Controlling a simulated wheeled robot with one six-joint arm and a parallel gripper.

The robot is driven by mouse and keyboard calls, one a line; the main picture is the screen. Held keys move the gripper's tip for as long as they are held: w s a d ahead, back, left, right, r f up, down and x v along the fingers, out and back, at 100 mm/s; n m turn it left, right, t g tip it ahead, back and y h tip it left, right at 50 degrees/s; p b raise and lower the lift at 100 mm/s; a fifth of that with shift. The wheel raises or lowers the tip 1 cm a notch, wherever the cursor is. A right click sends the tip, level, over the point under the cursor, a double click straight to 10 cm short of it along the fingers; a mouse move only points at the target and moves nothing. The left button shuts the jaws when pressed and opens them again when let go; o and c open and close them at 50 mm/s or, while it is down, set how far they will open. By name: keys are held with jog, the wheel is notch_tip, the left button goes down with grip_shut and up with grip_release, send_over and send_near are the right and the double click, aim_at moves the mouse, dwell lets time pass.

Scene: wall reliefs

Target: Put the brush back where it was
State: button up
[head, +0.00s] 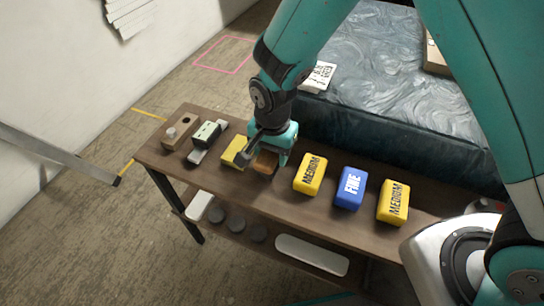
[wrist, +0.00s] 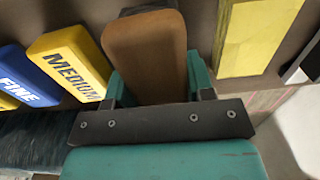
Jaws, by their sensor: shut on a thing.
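The brush (head: 266,163) shows as a brown wooden block at the workbench (head: 222,182), between a yellow sheet and a yellow MEDIUM block. My gripper (head: 272,147) is shut on it from above. In the wrist view the brush (wrist: 146,52) stands out between the teal fingers, its rounded brown face toward the camera.
Yellow MEDIUM (head: 310,174), blue FINE (head: 350,187) and yellow MEDIUM (head: 393,203) blocks stand to the right. The yellow sheet (head: 235,152), a sanding tool (head: 207,134) and a wooden holder (head: 179,132) lie left. A wrapped slab (head: 385,65) rises behind.

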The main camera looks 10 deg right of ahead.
jog(key=shift+f, duration=0.8)
jog(key=shift+f, duration=0.15)
jog(key=o, duration=0.8)
jog(key=shift+o, duration=0.2)
notch_tip(320, 180, up, 12)
jog(key=shift+r+p, duration=0.2)
jog(key=shift+p, duration=0.55)
jog(key=s+d+r+n+y, duration=0.2)
jog(key=s+d+r+n, duration=0.1)
jog(key=s+r+n, duration=0.4)
jog(key=s+d+r+n+y, duration=0.2)
jog(key=s+d+r+n, duration=0.2)
jog(key=s+r+n, duration=0.3)
jog(key=s+r, duration=0.1)
jog(key=s, duration=0.2)
jog(key=shift+s+r, duration=0.2)
jog(key=shift+s, duration=0.2)
